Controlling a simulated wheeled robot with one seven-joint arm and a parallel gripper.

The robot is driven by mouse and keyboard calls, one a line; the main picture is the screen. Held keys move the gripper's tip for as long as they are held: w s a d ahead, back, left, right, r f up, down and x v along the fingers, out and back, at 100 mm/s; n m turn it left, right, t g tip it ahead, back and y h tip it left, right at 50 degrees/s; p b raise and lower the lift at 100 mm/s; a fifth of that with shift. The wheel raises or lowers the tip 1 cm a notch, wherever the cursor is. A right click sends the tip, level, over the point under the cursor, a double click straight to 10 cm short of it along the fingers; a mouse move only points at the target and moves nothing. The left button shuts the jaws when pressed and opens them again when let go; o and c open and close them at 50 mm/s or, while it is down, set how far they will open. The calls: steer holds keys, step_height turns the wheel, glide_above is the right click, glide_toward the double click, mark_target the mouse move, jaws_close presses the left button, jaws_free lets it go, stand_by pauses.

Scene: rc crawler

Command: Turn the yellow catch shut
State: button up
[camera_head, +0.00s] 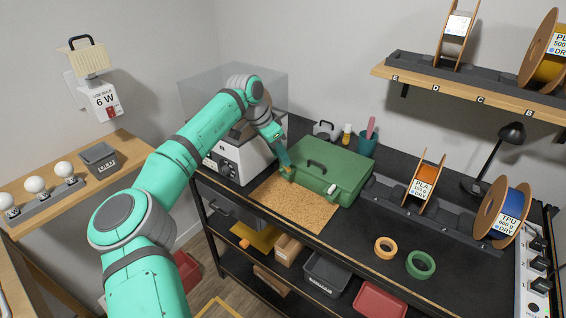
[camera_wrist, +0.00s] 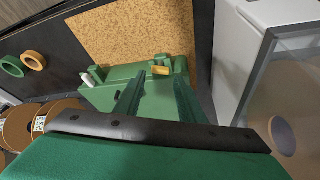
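A green case (camera_head: 330,168) lies lid down on the bench, its dark handle on top. The yellow catch (camera_wrist: 161,70) is at the case's front edge in the wrist view; in the head view my gripper mostly hides it. A white catch (camera_wrist: 87,79) is farther along the same edge, and it also shows in the head view (camera_head: 331,190). My gripper (camera_wrist: 159,82) points at the yellow catch, with its two green fingers apart on either side of it. I cannot tell whether they touch it. The case also shows in the wrist view (camera_wrist: 120,97).
A cork mat (camera_head: 290,208) lies in front of the case. A white machine (camera_head: 235,155) with a clear cover stands close to the left. Tape rolls (camera_head: 420,264), spools (camera_head: 423,183) and a teal cup (camera_head: 366,142) are to the right and behind.

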mark_target(287, 170)
steer(key=shift+x, duration=2.15)
steer(key=shift+w, duration=0.1)
steer(key=shift+a, duration=0.1)
steer(key=c, duration=0.8)
steer(key=shift+o, duration=0.2)
steer(key=shift+d+r, duration=0.1)
steer(key=shift+d, duration=0.75)
steer(key=shift+n, duration=0.3)
steer(key=shift+a, duration=0.1)
steer(key=shift+a+n+t, duration=0.3)
steer(key=shift+n, duration=0.3)
steer(key=shift+a+n+t+y, duration=0.25)
steer(key=shift+n+t+y, duration=0.2)
steer(key=shift+n, duration=0.85)
